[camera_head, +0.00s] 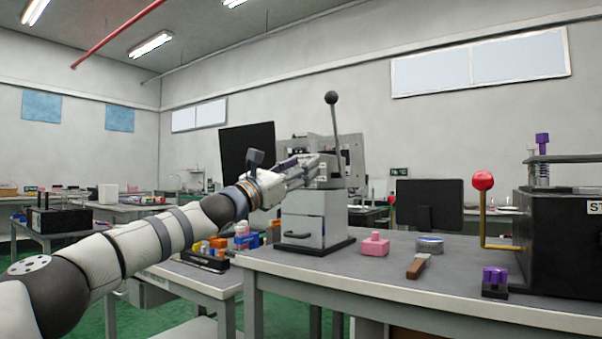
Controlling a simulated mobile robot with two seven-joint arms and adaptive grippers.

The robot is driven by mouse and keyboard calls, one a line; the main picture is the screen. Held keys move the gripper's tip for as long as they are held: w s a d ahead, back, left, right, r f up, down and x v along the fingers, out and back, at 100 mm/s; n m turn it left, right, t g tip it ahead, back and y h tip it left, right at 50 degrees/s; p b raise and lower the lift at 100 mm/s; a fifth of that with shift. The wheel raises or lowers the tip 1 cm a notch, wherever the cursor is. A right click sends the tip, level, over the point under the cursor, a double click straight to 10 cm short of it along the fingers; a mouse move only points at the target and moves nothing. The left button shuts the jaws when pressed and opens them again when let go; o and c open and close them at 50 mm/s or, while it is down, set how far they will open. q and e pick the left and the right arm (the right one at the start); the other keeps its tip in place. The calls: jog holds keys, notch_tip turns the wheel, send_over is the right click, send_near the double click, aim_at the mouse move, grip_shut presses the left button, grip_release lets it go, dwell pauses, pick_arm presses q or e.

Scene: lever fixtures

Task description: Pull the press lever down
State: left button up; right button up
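A grey press (310,218) stands on the table on a dark base plate. Its thin lever (336,135) rises nearly upright from the right side of the press head and ends in a black ball knob (331,97). My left arm reaches in from the left. My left gripper (316,168) is at the upper part of the press, well below the knob and left of the lever's lower end. Its fingers point right and overlap the press in the picture, so contact and opening cannot be told. My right gripper is not in view.
On the table (400,282) are a pink block (375,245), a grey round roll (429,244) and a brown-handled tool (417,266). A black box (570,240) with a red-knobbed lever (483,181) stands at right. A lower bench with small coloured items is left.

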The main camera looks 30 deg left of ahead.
pick_arm(q)
jog(key=shift+a, duration=0.1)
jog(key=v, duration=1.2)
jog(key=shift+r, duration=0.1)
